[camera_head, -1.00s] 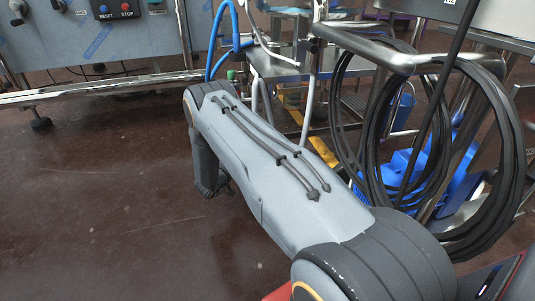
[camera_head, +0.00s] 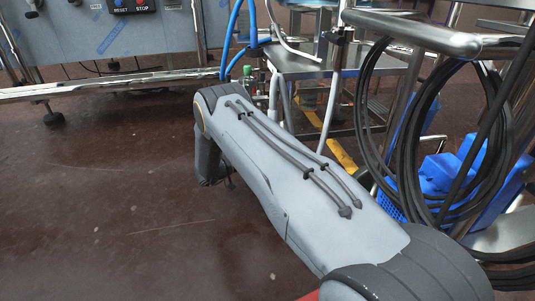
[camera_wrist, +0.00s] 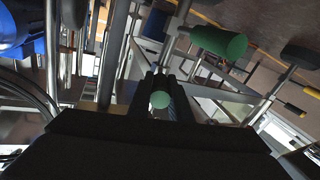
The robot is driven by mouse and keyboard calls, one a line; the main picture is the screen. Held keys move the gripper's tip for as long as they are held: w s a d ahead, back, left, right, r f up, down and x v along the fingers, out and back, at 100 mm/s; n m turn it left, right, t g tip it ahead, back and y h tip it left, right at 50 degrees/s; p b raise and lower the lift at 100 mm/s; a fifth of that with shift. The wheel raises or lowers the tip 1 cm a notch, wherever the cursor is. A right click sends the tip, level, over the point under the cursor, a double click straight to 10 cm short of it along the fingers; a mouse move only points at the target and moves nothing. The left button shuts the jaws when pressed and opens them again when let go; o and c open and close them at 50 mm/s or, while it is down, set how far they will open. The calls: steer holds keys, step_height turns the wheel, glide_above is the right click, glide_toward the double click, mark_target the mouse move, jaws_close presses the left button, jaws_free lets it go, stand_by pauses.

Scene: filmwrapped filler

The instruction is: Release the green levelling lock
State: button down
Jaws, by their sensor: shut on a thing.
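In the wrist view, a green round knob (camera_wrist: 160,99), which looks like the levelling lock, sits between the two dark fingers of my gripper (camera_wrist: 161,86). The fingers are shut on it. A larger green cylinder (camera_wrist: 218,40) on a metal rod is farther up and to the right, apart from the fingers. In the head view, a small green part (camera_head: 247,70) shows just beyond the bend of my arm. My gripper is hidden there behind the arm.
Black hose coils (camera_head: 405,150) hang from a steel rail (camera_head: 410,32) on the right, near my arm. A steel table (camera_head: 300,64), blue hoses (camera_head: 234,40) and a control-panel machine (camera_head: 100,45) stand behind. The brown floor at left is clear.

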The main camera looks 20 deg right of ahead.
steer(key=c, duration=1.6)
jaws_free()
steer(key=shift+c, duration=0.2)
steer(key=shift+a, duration=0.1)
steer(key=a+p, duration=0.3)
steer(key=a, duration=0.4)
steer(key=shift+s+a, duration=0.25)
steer(key=shift+s, duration=0.1)
